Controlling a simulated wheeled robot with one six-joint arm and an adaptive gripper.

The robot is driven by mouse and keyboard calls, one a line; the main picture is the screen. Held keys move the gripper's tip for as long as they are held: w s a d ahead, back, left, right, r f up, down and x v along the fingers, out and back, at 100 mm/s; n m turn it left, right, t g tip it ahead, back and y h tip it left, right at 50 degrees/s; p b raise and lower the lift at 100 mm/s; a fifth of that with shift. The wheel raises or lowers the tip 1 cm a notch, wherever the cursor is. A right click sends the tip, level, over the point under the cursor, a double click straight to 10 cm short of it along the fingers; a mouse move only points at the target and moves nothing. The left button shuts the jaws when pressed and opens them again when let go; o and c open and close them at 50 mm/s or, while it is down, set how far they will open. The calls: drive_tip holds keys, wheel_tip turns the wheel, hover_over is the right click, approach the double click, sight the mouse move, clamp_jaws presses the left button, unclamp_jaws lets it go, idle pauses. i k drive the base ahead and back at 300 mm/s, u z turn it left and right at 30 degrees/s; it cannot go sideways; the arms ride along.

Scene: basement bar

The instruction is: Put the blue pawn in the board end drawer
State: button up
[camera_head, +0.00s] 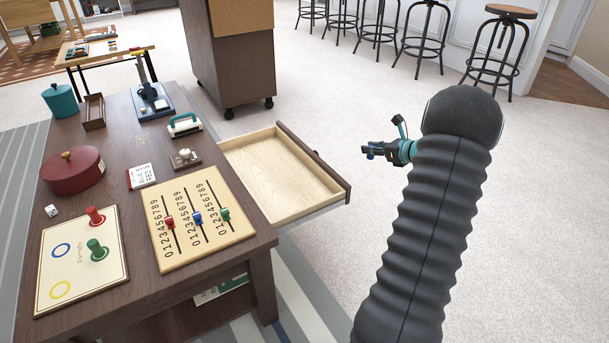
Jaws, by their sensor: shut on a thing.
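My gripper (378,150) is at the right of the picture, beyond the right front of the open drawer and over the carpet side. It is shut on a small blue thing, the blue pawn (372,150), mostly hidden by the fingers. The drawer (268,172) is pulled out from the table's right end, and its pale wooden inside looks empty. The game board (110,275) lies at the table's near left. Its blue ring (61,250) and yellow ring (59,289) are bare; a red pawn (95,215) and a green pawn (97,249) stand on it.
A slider board (182,258) with red, blue and green knobs lies beside the drawer. A red pot (71,172), white die, card, teal pot and stapler-like tool stand farther back on the table. Bar stools (498,40) stand far off. The carpet around my gripper is clear.

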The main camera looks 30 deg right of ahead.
sight(284, 170)
drive_tip(key=z, duration=1.65)
drive_tip(key=k, duration=0.9)
drive_tip(key=u, duration=1.5)
drive_tip(key=i, duration=1)
drive_tip(key=u, duration=0.05)
